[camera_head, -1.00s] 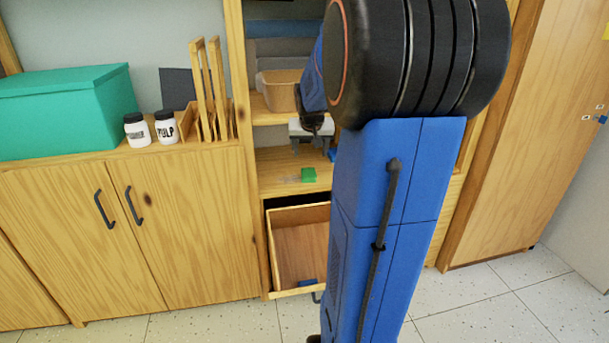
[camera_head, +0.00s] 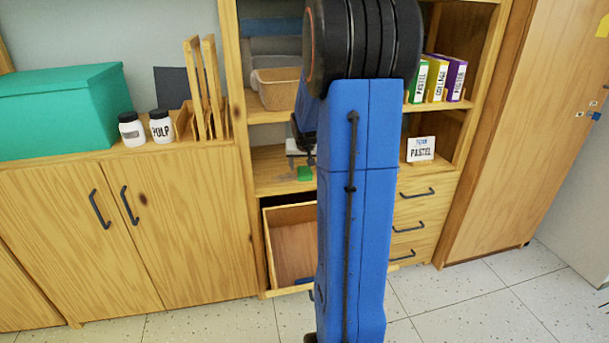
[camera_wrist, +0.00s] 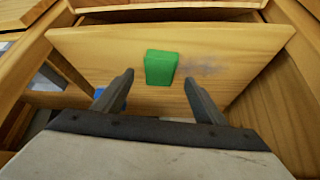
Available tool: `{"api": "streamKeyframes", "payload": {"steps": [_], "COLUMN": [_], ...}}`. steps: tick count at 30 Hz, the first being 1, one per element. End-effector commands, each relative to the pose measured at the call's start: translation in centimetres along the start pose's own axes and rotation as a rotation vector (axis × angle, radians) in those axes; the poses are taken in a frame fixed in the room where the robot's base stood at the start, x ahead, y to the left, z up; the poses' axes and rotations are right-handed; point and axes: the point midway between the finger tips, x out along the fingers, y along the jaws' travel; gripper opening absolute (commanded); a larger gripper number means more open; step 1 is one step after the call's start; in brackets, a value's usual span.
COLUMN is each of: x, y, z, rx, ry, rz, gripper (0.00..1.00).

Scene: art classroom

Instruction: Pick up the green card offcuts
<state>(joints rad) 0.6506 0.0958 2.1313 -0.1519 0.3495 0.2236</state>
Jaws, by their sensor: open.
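The green card offcuts (camera_head: 304,174) are a small green block lying on the wooden shelf above the open drawer. In the wrist view the green card offcuts (camera_wrist: 160,68) lie just beyond my fingertips, roughly centred between them. My gripper (camera_wrist: 158,85) is open with nothing between its fingers. In the head view my gripper (camera_head: 299,160) is at the shelf opening, right by the green piece, and partly hidden by my blue arm.
A tan bin (camera_head: 275,88) sits on the shelf above. A "PASTEL" sign (camera_head: 420,149) and coloured binders (camera_head: 437,80) stand to the right. Wooden sides (camera_wrist: 285,95) flank my gripper.

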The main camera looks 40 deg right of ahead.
Motion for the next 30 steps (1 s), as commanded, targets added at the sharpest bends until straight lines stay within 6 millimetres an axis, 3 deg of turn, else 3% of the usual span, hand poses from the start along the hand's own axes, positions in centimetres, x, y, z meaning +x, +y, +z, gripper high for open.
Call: {"api": "streamKeyframes", "payload": {"steps": [9,17,23,30], "x": [3.9,4.3,4.2,4.2], "y": [-0.1,-0.1,-0.1,-0.1], "z": [0.1,0.0,0.0,0.0], "rx": [0.000,0.000,0.000,0.000], "ry": [-0.002,0.001,0.000,0.000], "rz": [0.000,0.000,0.000,0.000], "gripper": [0.65,0.65,0.22,0.21]}}
